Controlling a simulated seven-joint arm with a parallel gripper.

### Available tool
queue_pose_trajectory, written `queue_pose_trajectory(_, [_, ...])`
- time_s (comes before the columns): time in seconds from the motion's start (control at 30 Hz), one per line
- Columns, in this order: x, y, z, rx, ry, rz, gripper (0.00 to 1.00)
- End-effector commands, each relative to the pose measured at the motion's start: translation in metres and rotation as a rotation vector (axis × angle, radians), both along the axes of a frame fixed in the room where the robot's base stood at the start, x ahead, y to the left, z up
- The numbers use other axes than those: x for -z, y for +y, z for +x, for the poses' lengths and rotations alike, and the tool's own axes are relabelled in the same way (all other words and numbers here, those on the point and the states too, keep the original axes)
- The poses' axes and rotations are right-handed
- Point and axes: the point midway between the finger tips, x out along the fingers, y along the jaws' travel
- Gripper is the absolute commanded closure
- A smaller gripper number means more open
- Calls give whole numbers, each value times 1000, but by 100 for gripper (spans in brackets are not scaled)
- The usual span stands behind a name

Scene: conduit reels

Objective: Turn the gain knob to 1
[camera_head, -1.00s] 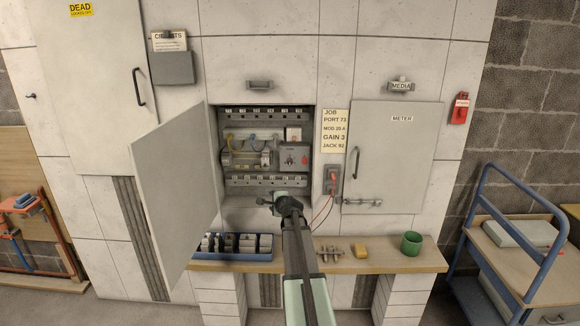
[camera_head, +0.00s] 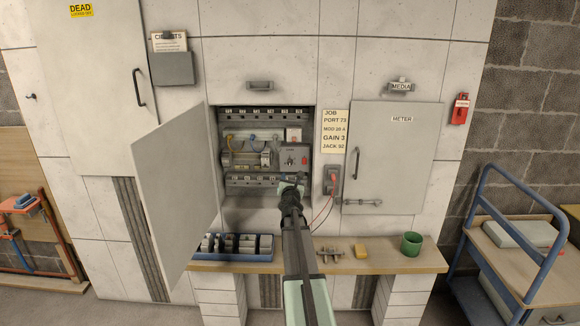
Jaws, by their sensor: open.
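The grey module (camera_head: 295,151) sits at the right inside the open wall cabinet. A small dark knob (camera_head: 291,161) is on its face, with a red spot (camera_head: 304,160) to its right. The knob's markings and setting are too small to read. My gripper (camera_head: 292,184) is just below the module, in front of the lower breaker row, and looks apart from the knob. It is open with nothing visible between its fingers; the fingertips are small and partly hidden by the wrist.
The cabinet door (camera_head: 175,195) stands open on the left. A red-handled switch (camera_head: 333,180) with hanging leads is right of the opening.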

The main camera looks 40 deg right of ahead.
Motion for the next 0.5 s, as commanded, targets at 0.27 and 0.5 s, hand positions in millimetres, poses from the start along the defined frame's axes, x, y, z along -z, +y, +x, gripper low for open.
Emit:
queue_pose_trajectory(0.27, [0,-13,14,-1,-4,5,47])
queue_pose_trajectory(0.5, [0,-38,41,0,-2,4,47])
